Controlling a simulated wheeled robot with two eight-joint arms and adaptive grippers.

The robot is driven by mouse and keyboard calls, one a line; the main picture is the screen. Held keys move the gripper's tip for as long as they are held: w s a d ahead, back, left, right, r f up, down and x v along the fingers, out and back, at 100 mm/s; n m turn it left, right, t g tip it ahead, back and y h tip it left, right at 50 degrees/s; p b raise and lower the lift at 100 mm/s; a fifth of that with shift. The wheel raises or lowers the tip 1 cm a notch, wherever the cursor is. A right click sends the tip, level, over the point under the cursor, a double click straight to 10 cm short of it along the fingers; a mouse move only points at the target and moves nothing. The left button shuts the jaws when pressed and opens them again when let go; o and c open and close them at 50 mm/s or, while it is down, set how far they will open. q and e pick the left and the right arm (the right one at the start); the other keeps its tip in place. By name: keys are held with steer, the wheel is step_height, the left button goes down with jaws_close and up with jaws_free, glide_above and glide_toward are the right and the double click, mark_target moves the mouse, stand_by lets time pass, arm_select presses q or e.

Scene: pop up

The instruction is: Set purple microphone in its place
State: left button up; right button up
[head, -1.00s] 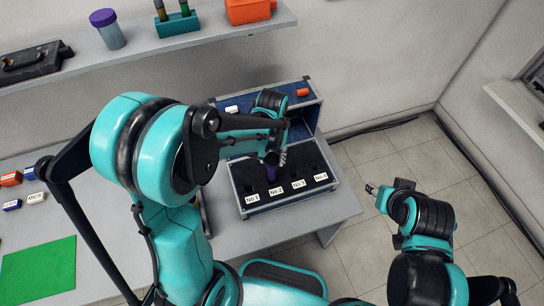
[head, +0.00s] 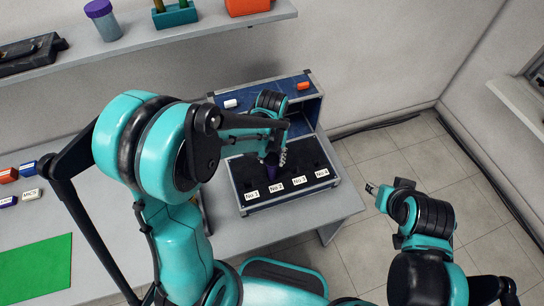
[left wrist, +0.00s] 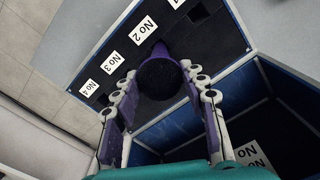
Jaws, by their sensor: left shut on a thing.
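The purple microphone (head: 272,172) is upright, handle down, at the slot behind the No 2 label of the open case (head: 330,203). In the left wrist view its dark round head (left wrist: 160,79) shows between the fingers, with a little purple handle beyond it. My left gripper (head: 277,157) is shut on the microphone. The fingers (left wrist: 158,95) stand on both sides of its head. The lower handle is hidden, so I cannot tell how deep it sits. My right gripper (head: 371,189) hangs over the floor, right of the case; its opening is unclear.
The No 1 (head: 252,195), No 3 (head: 299,181) and No 4 (head: 321,174) labels line the case's front. The raised lid (head: 318,112) stands behind my left gripper. A green mat (head: 37,265) and small boxes lie on the table's left. A shelf (head: 150,36) runs above.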

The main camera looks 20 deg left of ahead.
arm_select(q)
steer(key=shift+f+b, duration=1.2)
steer(key=shift+f, duration=0.2)
steer(key=o, duration=1.2)
steer(key=shift+o, duration=0.2)
step_height(320, 180, up, 12)
steer(key=shift+s+a+r, duration=0.15)
steer(key=shift+s, duration=0.15)
steer(key=s+a+t+b, duration=0.1)
steer(key=s+a+t, duration=0.3)
steer(key=s+t, duration=0.3)
steer(key=shift+s+a+r+m, duration=0.25)
steer(key=shift+s+m, duration=0.15)
steer(key=shift+s, duration=0.95)
